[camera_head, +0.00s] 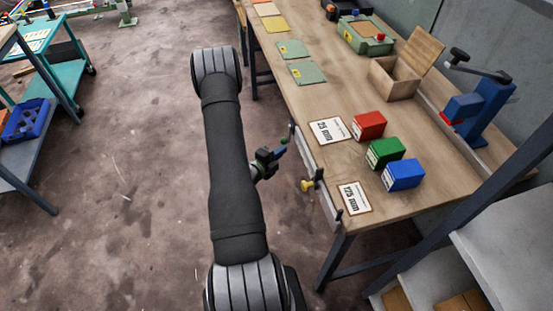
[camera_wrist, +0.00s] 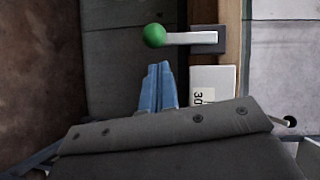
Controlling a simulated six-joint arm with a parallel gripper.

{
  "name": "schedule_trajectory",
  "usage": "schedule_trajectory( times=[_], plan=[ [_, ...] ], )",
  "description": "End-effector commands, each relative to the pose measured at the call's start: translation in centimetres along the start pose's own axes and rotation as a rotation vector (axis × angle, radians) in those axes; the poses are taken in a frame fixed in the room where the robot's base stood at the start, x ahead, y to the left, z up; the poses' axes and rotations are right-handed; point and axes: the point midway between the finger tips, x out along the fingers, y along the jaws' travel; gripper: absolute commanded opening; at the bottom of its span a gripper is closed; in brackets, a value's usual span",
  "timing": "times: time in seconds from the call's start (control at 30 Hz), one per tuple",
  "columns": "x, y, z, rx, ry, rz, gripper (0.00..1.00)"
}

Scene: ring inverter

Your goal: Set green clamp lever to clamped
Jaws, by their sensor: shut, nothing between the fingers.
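The green clamp lever shows in the wrist view as a green ball knob (camera_wrist: 154,35) on a pale metal arm (camera_wrist: 190,38). The arm runs sideways to a dark bracket (camera_wrist: 222,38) on a wooden edge. My gripper (camera_wrist: 159,66) has its blue fingers pressed together, empty. The fingertips lie just below the knob in this picture, with a small visible gap. In the head view my gripper (camera_head: 281,149) is beside the bench's front edge, close to a small green spot (camera_head: 284,140) that seems to be the knob.
A yellow knob (camera_head: 307,185) sticks out from the bench's front edge nearby. The wooden bench (camera_head: 325,93) carries red (camera_head: 369,125), green (camera_head: 386,152) and blue (camera_head: 404,174) boxes and label cards. In the wrist view a white label (camera_wrist: 212,78) is beside the fingers.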

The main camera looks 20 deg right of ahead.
Motion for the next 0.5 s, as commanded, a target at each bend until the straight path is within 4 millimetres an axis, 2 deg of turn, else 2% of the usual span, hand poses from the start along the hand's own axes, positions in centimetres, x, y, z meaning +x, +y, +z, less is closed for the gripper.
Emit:
schedule_trajectory(
  times=[0.2,0.5],
  plan=[
    [1.03,0.0,0.97,0.0,0.001,0.0,0.0],
    [1.07,0.0,1.06,-0.001,0.001,0.0,0.0]
  ],
)
